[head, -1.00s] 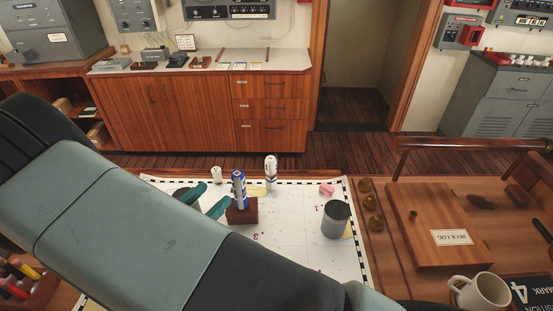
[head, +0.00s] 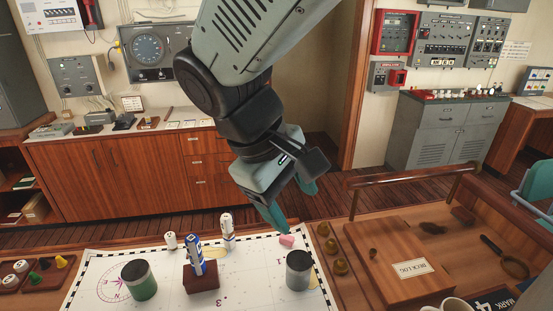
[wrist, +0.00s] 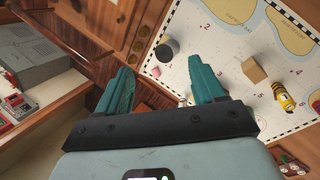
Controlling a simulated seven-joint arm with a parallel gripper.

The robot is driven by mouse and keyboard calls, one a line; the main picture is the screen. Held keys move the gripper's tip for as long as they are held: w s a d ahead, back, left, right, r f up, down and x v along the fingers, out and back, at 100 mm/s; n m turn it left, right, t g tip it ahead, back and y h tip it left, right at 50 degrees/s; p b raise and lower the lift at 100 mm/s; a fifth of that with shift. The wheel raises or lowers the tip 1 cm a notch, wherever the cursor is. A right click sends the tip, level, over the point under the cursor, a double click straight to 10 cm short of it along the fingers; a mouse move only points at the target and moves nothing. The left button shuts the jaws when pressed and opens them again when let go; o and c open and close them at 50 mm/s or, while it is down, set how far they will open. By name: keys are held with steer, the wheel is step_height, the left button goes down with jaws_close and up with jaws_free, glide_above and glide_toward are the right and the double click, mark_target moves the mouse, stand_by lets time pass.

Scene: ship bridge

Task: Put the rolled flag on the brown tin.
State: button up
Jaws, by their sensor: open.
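My gripper (head: 293,205) is open and empty, in the air above the far right edge of the chart; both its fingers also show in the wrist view (wrist: 160,68). A blue-and-white roll (head: 196,256) stands upright at a brown block (head: 201,279); I cannot tell if it is on it or behind it. A white roll with dark bands (head: 228,232) stands behind it. I cannot tell which is the rolled flag. A grey tin (head: 299,271) and a green tin (head: 140,281), both dark-topped, stand on the chart. No tin looks plainly brown.
The chart (head: 240,290) also holds a small white cylinder (head: 170,240) and a pink piece (head: 287,240). Right of it are brass knobs (head: 340,266), a wooden deck log box (head: 405,268) and a rail (head: 410,174). The wrist view shows a yellow-and-black striped thing (wrist: 283,95).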

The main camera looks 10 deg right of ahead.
steer(key=s+d+r+m+t+y, duration=0.2)
steer(key=s+r+m+t+y, duration=0.2)
steer(key=s+r+m, duration=0.2)
steer(key=shift+s+r+m+t, duration=0.2)
steer(key=shift+s+m+t, duration=0.1)
steer(key=shift+s+m, duration=0.4)
